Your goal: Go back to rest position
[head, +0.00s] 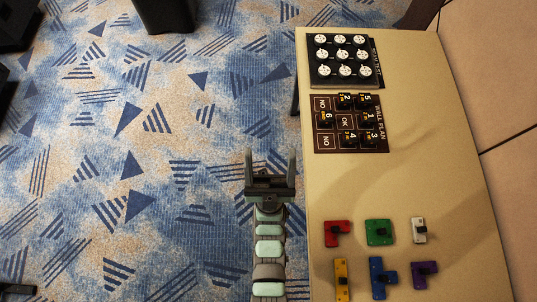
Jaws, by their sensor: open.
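My gripper (270,170) is open and empty in the head view. Its two fingers point toward the top of the picture with a clear gap between them. It is over the blue and beige patterned carpet, just left of the table's left edge. My arm runs down from it to the bottom of the picture. The gripper touches none of the objects on the table.
The tan table (430,180) fills the right side. It bears a black board with white round pieces (341,55), a brown numbered board (345,123), and colored blocks with knobs, including a red one (337,232) and a green one (379,232). Carpet (150,150) lies open at left.

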